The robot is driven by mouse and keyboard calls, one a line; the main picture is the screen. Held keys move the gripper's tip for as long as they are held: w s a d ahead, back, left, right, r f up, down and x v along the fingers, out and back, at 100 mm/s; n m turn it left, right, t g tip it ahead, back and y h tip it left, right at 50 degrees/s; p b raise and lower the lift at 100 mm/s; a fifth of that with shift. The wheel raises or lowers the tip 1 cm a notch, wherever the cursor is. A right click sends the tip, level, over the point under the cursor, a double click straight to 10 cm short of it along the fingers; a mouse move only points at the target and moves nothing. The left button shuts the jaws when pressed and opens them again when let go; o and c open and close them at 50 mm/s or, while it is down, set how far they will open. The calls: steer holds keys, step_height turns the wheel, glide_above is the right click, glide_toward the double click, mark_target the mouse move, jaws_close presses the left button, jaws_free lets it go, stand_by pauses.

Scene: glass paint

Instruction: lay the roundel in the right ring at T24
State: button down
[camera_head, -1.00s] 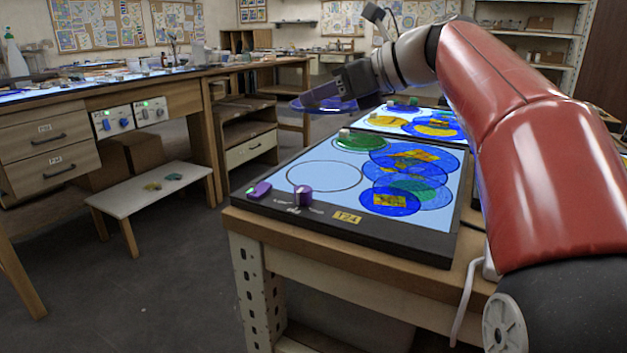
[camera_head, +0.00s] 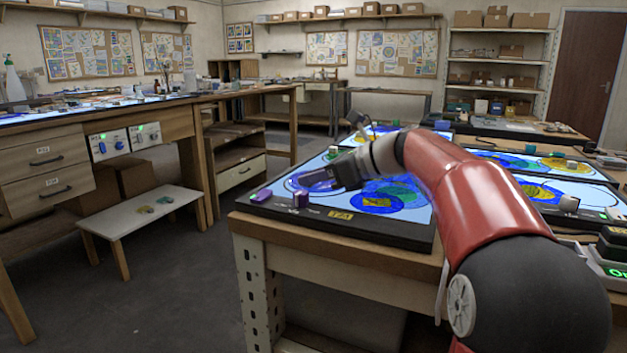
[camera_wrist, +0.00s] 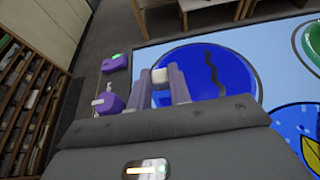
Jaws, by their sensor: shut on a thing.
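The roundel is a dark blue disc with a black wavy line, seen in the wrist view (camera_wrist: 232,72). My gripper (camera_wrist: 161,88) is shut on its pale block-shaped handle (camera_wrist: 160,76). In the head view my gripper (camera_head: 314,183) is low over the left part of the T24 light panel, where the blue disc shows beneath it. Whether the disc touches the panel I cannot tell. The T24 label (camera_head: 341,215) is on the panel's front edge. Overlapping blue roundels (camera_head: 392,205) lie on the panel's right part. The ring outline under the held disc is mostly hidden.
Two purple controls, a slider (camera_head: 262,195) and a knob (camera_head: 301,198), stand at the panel's front left. A green roundel (camera_wrist: 313,44) lies near the held disc. More light panels with roundels (camera_head: 540,192) are to the right. A low white stool (camera_head: 140,212) stands left.

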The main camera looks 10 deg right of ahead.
steer(key=shift+f, duration=0.1)
steer(key=c, duration=1.3)
jaws_free()
steer(key=shift+s+d+r, duration=0.1)
steer(key=shift+d+r, duration=0.15)
steer(key=shift+r, duration=0.05)
steer(key=v, duration=1.1)
steer(key=shift+s+d, duration=0.1)
steer(key=shift+s, duration=0.1)
